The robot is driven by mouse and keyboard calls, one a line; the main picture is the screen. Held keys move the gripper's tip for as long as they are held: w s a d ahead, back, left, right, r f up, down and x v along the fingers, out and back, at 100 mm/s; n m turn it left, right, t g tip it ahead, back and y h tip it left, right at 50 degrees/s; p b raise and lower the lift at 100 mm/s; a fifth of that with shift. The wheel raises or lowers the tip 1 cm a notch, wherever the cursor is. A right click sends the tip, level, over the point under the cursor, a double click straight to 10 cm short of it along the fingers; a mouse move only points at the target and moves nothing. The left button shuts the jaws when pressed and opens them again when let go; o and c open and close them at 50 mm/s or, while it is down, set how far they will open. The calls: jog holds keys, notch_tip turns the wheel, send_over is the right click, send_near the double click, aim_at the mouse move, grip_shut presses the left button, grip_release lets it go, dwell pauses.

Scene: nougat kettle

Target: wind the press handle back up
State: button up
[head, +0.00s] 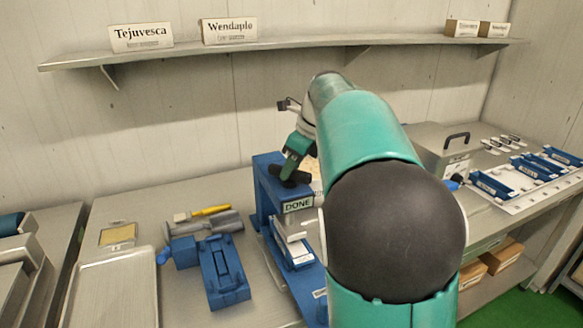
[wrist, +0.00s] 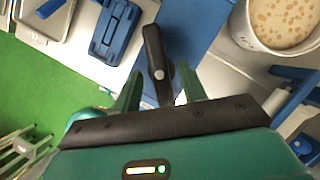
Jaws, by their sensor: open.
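The blue press (head: 262,190) stands on the bench just left of my arm, with a DONE sign on its front. Its black handle (head: 290,179) is on top, right under my gripper (head: 294,160). In the wrist view the handle (wrist: 153,45) is a dark bar with a silver round hub, above the blue press top (wrist: 187,35). My gripper (wrist: 160,80) is open there, one green finger on each side of the bar. I cannot tell whether either finger touches it. In the head view my arm hides part of the press's right side.
A blue fixture (head: 224,272) and a tray (head: 112,290) lie left of the press. A pot of speckled cream mass (wrist: 285,18) stands near the press in the wrist view. A metal box (head: 440,148) and blue moulds (head: 492,186) are at right. A shelf (head: 270,46) runs above.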

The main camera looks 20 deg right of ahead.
jog(key=shift+w+f, duration=0.1)
jog(key=shift+f, duration=0.25)
grip_shut()
